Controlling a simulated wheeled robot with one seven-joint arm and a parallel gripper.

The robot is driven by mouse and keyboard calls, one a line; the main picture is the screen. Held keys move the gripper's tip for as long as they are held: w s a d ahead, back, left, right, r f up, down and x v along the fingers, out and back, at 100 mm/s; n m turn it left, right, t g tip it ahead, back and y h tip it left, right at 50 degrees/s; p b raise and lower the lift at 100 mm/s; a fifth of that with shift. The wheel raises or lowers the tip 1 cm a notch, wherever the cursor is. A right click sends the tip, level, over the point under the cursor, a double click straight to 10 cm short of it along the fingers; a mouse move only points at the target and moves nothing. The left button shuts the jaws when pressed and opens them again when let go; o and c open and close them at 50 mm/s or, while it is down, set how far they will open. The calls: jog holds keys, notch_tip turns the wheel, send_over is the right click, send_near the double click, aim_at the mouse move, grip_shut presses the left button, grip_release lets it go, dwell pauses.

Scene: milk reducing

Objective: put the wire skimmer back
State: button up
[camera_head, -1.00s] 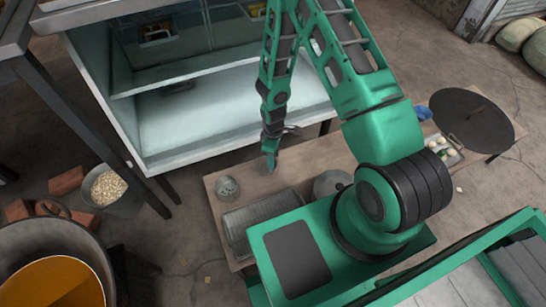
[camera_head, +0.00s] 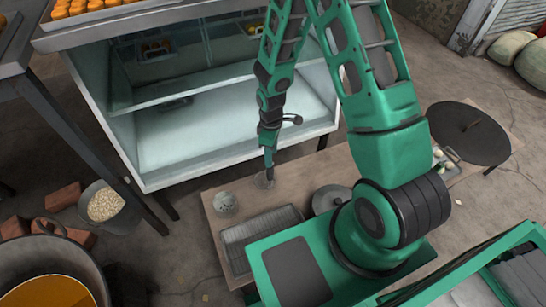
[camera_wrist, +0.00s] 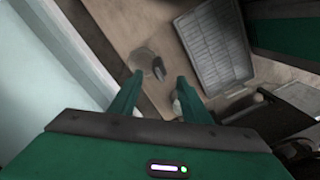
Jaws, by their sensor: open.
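What looks like the wire skimmer, a faint round mesh (camera_head: 263,181), is on the wooden table near the case. In the wrist view a pale round shape (camera_wrist: 140,60) with a small dark upright piece (camera_wrist: 158,68), perhaps its handle, shows just beyond and between my fingertips. My gripper (camera_head: 269,168) points down over this spot. It also shows in the wrist view (camera_wrist: 158,78) with its two green fingers apart and nothing clearly held. Whether the fingers touch the dark piece I cannot tell.
A wire-rack tray (camera_head: 250,231) and a small bowl (camera_head: 225,203) are on the table (camera_head: 213,230). A round lid (camera_head: 330,198) lies beside my base. The glass-sided case (camera_head: 225,135) stands close behind my gripper. A dark round griddle (camera_head: 470,130) is at right.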

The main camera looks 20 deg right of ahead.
jog(key=s+d+r+m, duration=0.25)
jog(key=d+r, duration=0.25)
jog(key=r, duration=0.3)
jog(key=s+d+r+m+h, duration=0.1)
jog(key=s+d+r+m, duration=0.2)
jog(key=r, duration=0.4)
jog(key=s+d+r+m, duration=0.2)
jog(key=d+r+m, duration=0.1)
jog(key=d+r, duration=0.4)
jog(key=s+d+r+m, duration=0.1)
jog(key=s+r+m, duration=0.3)
jog(key=s, duration=0.5)
jog(key=s+d+r+m+y, duration=0.1)
jog(key=s+r+m, duration=0.3)
jog(key=s+r, duration=0.5)
